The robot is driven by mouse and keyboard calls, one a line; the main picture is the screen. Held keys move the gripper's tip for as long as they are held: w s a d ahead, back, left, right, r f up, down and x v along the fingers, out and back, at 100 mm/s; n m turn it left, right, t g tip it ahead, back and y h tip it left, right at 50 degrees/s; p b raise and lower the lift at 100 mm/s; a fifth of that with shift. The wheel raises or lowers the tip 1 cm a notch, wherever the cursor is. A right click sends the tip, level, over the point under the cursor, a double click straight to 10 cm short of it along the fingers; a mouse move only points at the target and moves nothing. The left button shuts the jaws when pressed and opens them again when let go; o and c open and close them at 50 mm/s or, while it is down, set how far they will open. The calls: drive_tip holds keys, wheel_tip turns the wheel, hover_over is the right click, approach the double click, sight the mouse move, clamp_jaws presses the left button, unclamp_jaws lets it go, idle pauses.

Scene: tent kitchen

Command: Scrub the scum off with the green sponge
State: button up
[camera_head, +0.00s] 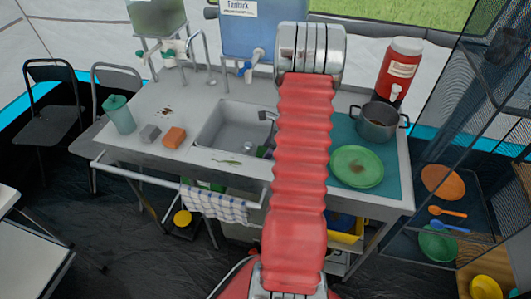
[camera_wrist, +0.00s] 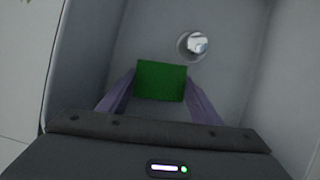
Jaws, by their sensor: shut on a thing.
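My gripper (camera_wrist: 161,84) is shut on the green sponge (camera_wrist: 161,80), with a finger at each side of it. In the wrist view the sponge is over the grey sink basin, near the round drain (camera_wrist: 193,45). Whether it touches the basin floor I cannot tell. In the head view my red arm hides the right part of the sink (camera_head: 222,130) and most of my gripper. A greenish smear (camera_head: 228,161) lies on the counter's front strip before the sink. Dark brown specks (camera_head: 163,111) mark the counter behind the blocks.
An orange block (camera_head: 174,138) and a grey block (camera_head: 150,133) lie left of the sink, near a teal pitcher (camera_head: 119,114). A green plate (camera_head: 356,166) with a brown stain and a pot (camera_head: 378,122) stand on the right. A faucet (camera_head: 207,68) rises behind the sink.

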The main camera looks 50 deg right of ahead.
drive_tip(key=shift+w+d, duration=0.3)
drive_tip(key=shift+d, duration=0.35)
drive_tip(key=shift+w+d, duration=0.3)
drive_tip(key=shift+d, duration=0.3)
drive_tip(key=shift+w+d+r, duration=0.1)
drive_tip(key=shift+w+d, duration=0.2)
drive_tip(key=shift+d, duration=0.4)
drive_tip(key=shift+w+d, duration=0.3)
drive_tip(key=shift+d, duration=0.4)
drive_tip(key=shift+w+d, duration=0.3)
drive_tip(key=shift+d, duration=0.4)
drive_tip(key=shift+w+d, duration=0.25)
drive_tip(key=shift+d, duration=0.45)
drive_tip(key=shift+r, duration=2.85)
